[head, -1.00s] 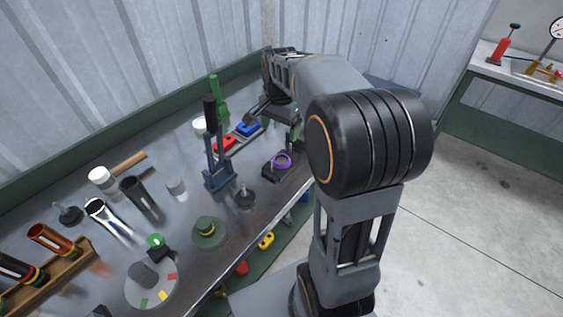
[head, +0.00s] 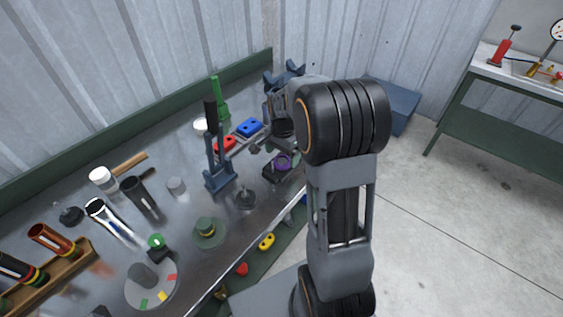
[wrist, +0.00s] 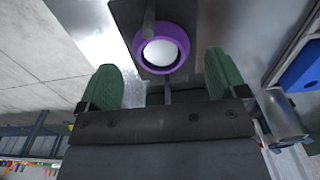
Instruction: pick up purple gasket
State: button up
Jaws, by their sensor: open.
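The purple gasket (head: 281,164) is a ring on a dark block (head: 270,174) near the bench's front edge, partly hidden by my arm in the head view. In the wrist view the purple gasket (wrist: 183,43) is at top centre, with a pale round centre showing inside it and a dark rod overlapping its far side. My gripper (wrist: 161,60) is open, its two green fingers apart on either side of the gasket's near edge. Nothing is between the fingertips. The gasket still lies on the block, ahead of the fingers.
A dark blue press with an upright lever (head: 217,178) stands left of the gasket. A green hat-shaped part (head: 208,232) and a small dark stand (head: 245,198) are nearer. The blue block (wrist: 301,68) also shows in the wrist view.

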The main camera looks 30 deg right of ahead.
jog(key=shift+f, duration=1.2)
jog(key=c, duration=0.9)
jog(key=shift+c, duration=0.3)
jog(key=shift+r, duration=0.15)
